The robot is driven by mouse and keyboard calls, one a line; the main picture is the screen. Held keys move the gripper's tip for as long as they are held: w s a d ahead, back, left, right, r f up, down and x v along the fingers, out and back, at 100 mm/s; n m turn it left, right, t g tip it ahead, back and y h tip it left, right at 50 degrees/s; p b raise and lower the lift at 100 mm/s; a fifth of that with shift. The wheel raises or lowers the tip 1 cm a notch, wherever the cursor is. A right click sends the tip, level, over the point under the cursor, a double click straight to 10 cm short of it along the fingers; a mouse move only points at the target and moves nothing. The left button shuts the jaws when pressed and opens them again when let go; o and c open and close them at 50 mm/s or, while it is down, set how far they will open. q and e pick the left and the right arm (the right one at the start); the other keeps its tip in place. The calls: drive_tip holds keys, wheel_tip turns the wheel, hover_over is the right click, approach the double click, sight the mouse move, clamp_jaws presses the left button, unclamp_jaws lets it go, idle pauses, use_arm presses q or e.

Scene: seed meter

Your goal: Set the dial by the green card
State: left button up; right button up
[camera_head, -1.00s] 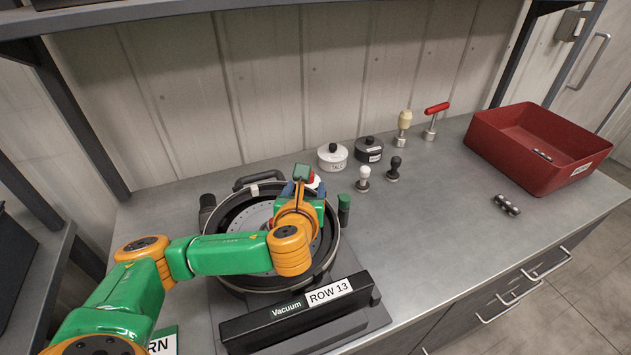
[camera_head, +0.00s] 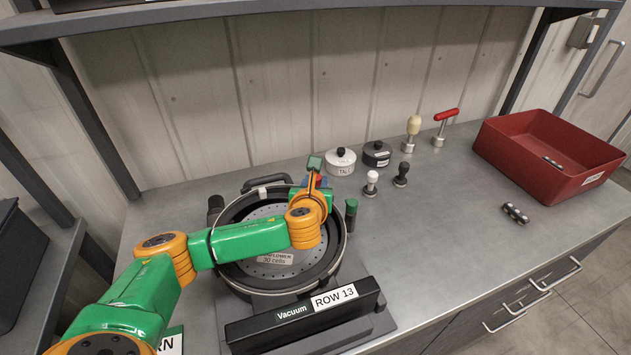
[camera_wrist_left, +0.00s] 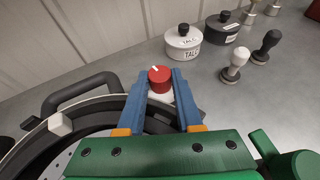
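The dial is a red knob (camera_wrist_left: 159,78) with a white pointer mark on a white base, seen in the left wrist view and partly hidden in the head view. My left gripper (camera_wrist_left: 161,72) has its blue fingers on either side of the knob; whether they press on it I cannot tell. In the head view the left gripper (camera_head: 317,180) is at the far right rim of the round seed meter (camera_head: 268,290). A green card (camera_head: 172,340) shows at the bottom left, mostly hidden by my left arm; only a white label ending in "RN" is readable. My right gripper is not in view.
A black "Vacuum ROW 13" bar (camera_head: 300,314) lies in front of the meter. A white talc pot (camera_head: 341,162), a dark pot (camera_head: 377,154) and several knobbed tools stand behind. A red bin (camera_head: 545,150) is at right. The counter's middle right is mostly clear.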

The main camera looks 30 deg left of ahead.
use_arm(q)
clamp_jaws()
drive_tip(key=shift+a+r+m+h+p, duration=0.1)
drive_tip(key=shift+r+m+h+p, duration=0.15)
drive_tip(key=shift+h+p, duration=0.2)
drive_tip(key=shift+f+m+h+p, duration=0.15)
drive_tip(key=shift+m+h+p, duration=0.25)
drive_tip(key=shift+m+h, duration=0.15)
drive_tip(key=shift+f+t, duration=0.1)
drive_tip(key=shift+t, duration=0.2)
drive_tip(key=o, duration=0.9)
unclamp_jaws()
drive_tip(key=shift+v, duration=3.6)
drive_tip(key=shift+w, duration=0.1)
